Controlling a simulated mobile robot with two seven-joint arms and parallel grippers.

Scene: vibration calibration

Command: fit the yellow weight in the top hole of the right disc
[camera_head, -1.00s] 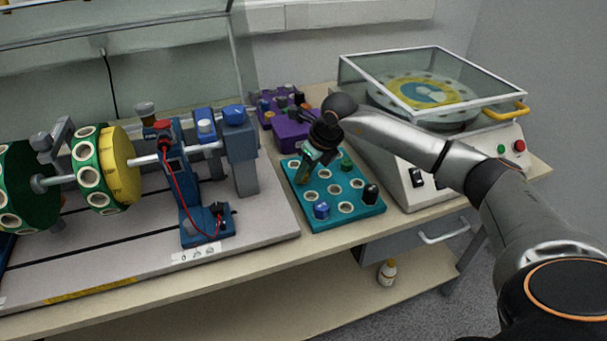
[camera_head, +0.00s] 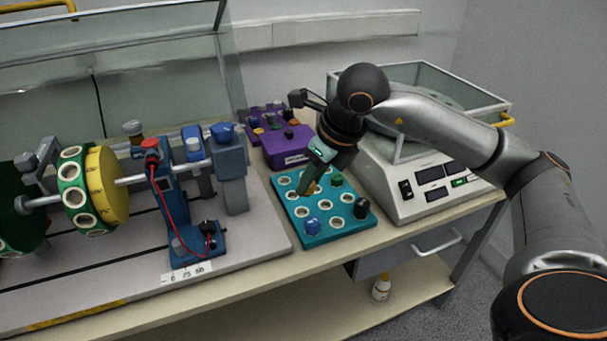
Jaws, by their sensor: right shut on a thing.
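My right gripper (camera_head: 306,187) points down at the teal tray (camera_head: 345,232). It is shut on the yellow weight (camera_head: 312,187), which shows only as a small yellow-orange patch by the fingertips at the tray's surface. I cannot tell whether the weight is still seated in its hole. The right disc (camera_head: 75,197) stands upright on the shaft at the left, with a green rim, white-ringed holes and a yellow side. A ringed hole (camera_head: 70,171) shows high on its rim and looks empty. My left gripper is not in view.
The tray also holds a blue weight (camera_head: 312,226), a green one (camera_head: 337,180) and a black one (camera_head: 361,208). A purple box (camera_head: 287,150) stands behind. A blue stand with a red cable (camera_head: 176,195) lies between tray and disc. A glass-covered machine (camera_head: 425,190) is at right.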

